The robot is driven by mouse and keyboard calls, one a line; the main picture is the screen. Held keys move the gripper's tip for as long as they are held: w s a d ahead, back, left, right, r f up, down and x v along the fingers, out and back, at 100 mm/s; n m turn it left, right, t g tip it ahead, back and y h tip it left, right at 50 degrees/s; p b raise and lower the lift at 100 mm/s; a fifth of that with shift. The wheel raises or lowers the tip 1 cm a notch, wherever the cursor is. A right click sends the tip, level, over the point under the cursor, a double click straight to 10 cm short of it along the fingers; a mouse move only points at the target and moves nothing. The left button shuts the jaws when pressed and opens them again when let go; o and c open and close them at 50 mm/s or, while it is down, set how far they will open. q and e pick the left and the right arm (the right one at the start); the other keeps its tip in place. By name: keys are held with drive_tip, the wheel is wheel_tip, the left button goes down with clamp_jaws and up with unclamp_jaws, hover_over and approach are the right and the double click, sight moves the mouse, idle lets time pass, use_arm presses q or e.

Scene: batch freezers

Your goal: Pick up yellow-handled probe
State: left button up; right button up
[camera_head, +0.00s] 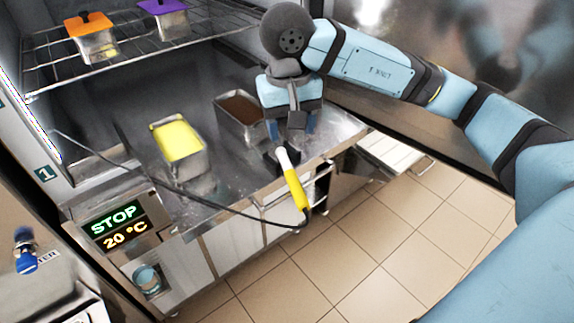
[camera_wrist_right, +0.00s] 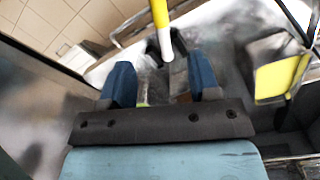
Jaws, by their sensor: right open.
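The yellow-handled probe (camera_head: 296,187) has a white shaft and sits in a small dark holder (camera_head: 268,160) at the front edge of the steel counter. Its yellow end sticks out past the edge, and a black cable runs from it to the left. My right gripper (camera_head: 291,128) is open and empty, just behind and above the probe's white end. In the right wrist view the probe (camera_wrist_right: 160,14) comes in from the top, its white end lined up with the gap between my open fingers (camera_wrist_right: 162,78). I cannot tell the exact distance. My left gripper is not in view.
A pan with yellow content (camera_head: 204,160) and a pan with brown content (camera_head: 219,108) stand on the counter (camera_head: 225,190). Orange-lidded (camera_head: 97,48) and purple-lidded (camera_head: 172,24) containers are on a wire rack. A display (camera_head: 117,227) reads STOP, 20 °C. The tiled floor (camera_head: 390,240) is clear.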

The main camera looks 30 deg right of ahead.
sight(293, 178)
drive_tip(key=f, duration=1.3)
drive_tip(key=shift+s+d+f+p, duration=0.2)
drive_tip(key=shift+s+p, duration=0.1)
drive_tip(key=shift+s, duration=0.05)
drive_tip(key=shift+c, duration=0.4)
clamp_jaws()
